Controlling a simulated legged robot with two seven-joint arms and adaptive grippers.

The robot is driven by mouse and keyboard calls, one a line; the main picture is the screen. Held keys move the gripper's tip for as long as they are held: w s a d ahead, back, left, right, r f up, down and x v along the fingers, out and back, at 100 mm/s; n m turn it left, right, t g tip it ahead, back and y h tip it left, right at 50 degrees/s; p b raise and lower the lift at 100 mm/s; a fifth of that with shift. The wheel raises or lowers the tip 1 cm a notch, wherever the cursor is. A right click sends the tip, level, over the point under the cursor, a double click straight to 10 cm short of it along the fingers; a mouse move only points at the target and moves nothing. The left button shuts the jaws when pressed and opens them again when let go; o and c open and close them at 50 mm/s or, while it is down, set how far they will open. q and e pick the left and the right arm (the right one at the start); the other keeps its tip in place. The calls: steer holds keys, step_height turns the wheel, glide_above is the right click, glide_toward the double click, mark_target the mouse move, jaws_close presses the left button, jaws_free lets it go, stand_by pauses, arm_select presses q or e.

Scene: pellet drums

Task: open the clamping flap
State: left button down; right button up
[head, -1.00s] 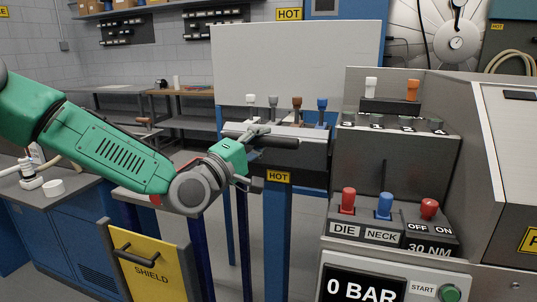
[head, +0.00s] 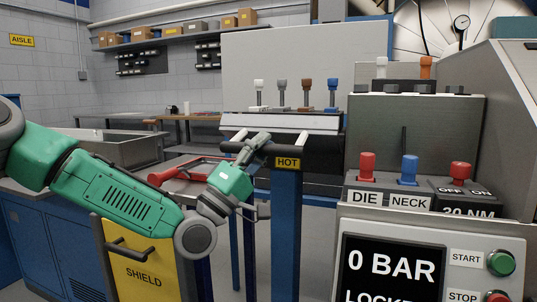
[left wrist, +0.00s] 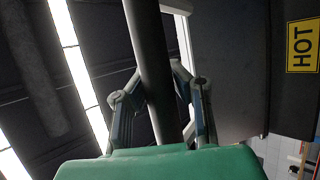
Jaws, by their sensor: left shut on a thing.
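A long dark round bar (head: 310,150), the handle of what looks like the clamping flap, runs across the front of the unit beside the yellow HOT label. Two pale arms join it to a light grey plate (head: 285,122) behind. My left gripper (head: 252,149) is shut around the left part of this bar. In the left wrist view the dark bar (left wrist: 150,60) passes between the two fingers of the gripper (left wrist: 158,100), which sit on either side of it. My right gripper is not in view.
Several coloured levers (head: 307,92) stand behind the plate. A control box with a 0 BAR display (head: 390,265) stands close on the right. A yellow SHIELD panel (head: 145,272) stands below my left arm. A blue post (head: 286,235) stands under the bar.

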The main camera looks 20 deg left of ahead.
arm_select(q)
steer(key=shift+a+f, duration=0.1)
steer(key=shift+f, duration=0.1)
arm_select(e)
steer(key=shift+f, duration=0.25)
arm_select(q)
steer(key=c, duration=1.5)
jaws_free()
steer(key=shift+s+a, duration=0.1)
steer(key=shift+s, duration=0.1)
steer(key=shift+o, duration=1)
steer(key=shift+s+a+r, duration=0.15)
steer(key=shift+s+a, duration=0.05)
steer(key=shift+a, duration=0.05)
steer(key=shift+w+a, duration=0.1)
steer(key=shift+a, duration=0.1)
steer(key=shift+d+f, duration=0.15)
steer(key=shift+f, duration=0.1)
steer(key=shift+s+f, duration=0.25)
steer(key=shift+s, duration=0.1)
steer(key=v, duration=1.1)
arm_select(e)
steer(key=shift+s+r, duration=0.1)
steer(key=shift+r, duration=0.05)
